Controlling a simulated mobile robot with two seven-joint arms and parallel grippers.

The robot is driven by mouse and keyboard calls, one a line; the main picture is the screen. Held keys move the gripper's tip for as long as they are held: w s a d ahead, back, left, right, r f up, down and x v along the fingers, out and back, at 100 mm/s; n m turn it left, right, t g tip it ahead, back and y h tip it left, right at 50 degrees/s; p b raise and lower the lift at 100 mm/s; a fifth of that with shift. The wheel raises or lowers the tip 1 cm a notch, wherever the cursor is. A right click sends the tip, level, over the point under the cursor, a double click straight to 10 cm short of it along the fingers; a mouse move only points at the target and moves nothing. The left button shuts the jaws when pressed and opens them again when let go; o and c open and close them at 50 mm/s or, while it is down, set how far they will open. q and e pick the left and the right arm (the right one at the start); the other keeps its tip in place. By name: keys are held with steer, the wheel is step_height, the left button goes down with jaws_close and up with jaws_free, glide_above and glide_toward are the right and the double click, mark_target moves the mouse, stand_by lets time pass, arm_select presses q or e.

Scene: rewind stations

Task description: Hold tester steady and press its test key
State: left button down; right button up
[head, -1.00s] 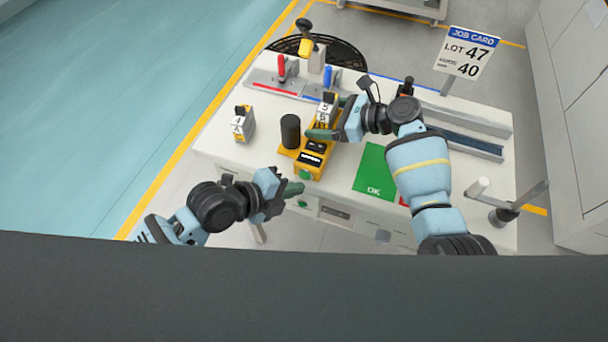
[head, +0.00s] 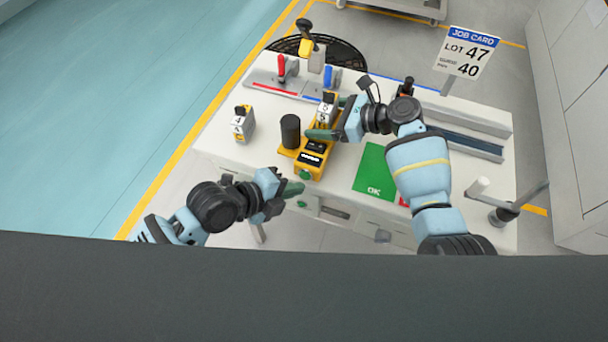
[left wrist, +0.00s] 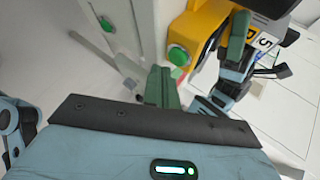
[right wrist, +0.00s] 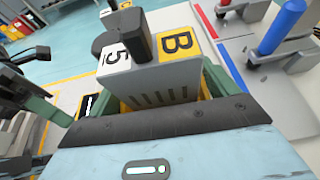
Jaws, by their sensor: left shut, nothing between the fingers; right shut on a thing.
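The tester (head: 309,164) is a yellow unit with dark displays, at the table's front edge. Its green test key (head: 304,174) is on the front end and also shows in the left wrist view (left wrist: 178,55). My left gripper (head: 294,189) is shut and empty, just in front of and below the key, with a small gap visible in the left wrist view. My right gripper (head: 334,119) is shut on a grey-and-yellow block marked 5 and B (right wrist: 150,75) at the tester's back. I cannot tell whether the block is part of the tester.
A black cylinder (head: 290,131) stands left of the tester. A similar block marked 4 (head: 242,123) stands farther left. A green OK mat (head: 375,172) lies to the right. Red (head: 281,66) and blue (head: 328,76) levers stand behind.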

stand_by(0.7)
arm_select(q)
steer(key=shift+w+d, duration=0.1)
steer(key=shift+w, duration=0.3)
steer(key=shift+w+d, duration=0.15)
steer(key=shift+w, duration=0.25)
stand_by(0.8)
steer(key=shift+s, duration=0.1)
steer(key=shift+s+a, duration=0.3)
steer(key=shift+s, duration=0.4)
steer(key=s, duration=0.1)
steer(key=s+a, duration=0.1)
steer(key=s, duration=0.2)
steer(key=shift+s+a, duration=0.3)
steer(key=shift+s, duration=0.05)
stand_by(0.7)
